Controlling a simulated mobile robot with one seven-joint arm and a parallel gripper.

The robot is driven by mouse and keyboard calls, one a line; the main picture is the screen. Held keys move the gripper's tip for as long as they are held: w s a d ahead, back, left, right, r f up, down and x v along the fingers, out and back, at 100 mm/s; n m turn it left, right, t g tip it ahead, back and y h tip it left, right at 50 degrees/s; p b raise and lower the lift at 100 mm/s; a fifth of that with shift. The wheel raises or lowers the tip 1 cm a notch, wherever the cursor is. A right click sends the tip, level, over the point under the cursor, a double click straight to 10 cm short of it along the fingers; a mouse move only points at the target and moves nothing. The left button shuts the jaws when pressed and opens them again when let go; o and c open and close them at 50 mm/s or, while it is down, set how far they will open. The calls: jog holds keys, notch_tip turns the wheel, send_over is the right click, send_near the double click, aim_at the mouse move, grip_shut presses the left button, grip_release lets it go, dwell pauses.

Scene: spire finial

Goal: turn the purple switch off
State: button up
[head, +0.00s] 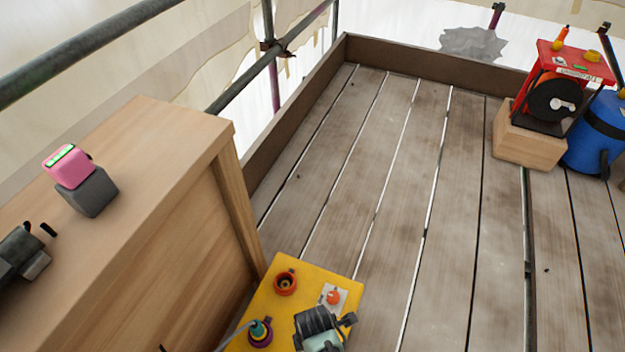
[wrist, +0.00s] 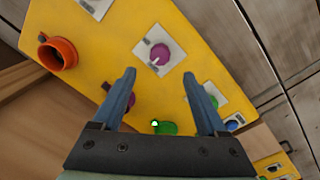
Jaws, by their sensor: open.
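The purple switch (wrist: 160,54) is a round knob with a small pale lever on a white plate, on a yellow panel (wrist: 190,30). The lever points to the lower left in the wrist view. My gripper (wrist: 159,76) is open and empty; its two blue-grey fingers point toward the panel on either side of the switch's plate, seemingly above it. In the head view my gripper covers part of the yellow panel (head: 262,308), and I cannot make out the purple switch there.
The panel also carries an orange socket (wrist: 58,53), a red switch (head: 333,297), a purple socket with a teal plug (head: 260,333) and a green part (wrist: 165,128). A wooden cabinet (head: 150,190) stands close at left.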

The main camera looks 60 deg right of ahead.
jog(key=shift+s+a+r+p, duration=0.1)
jog(key=shift+r+p, duration=0.55)
jog(key=shift+r, duration=1.65)
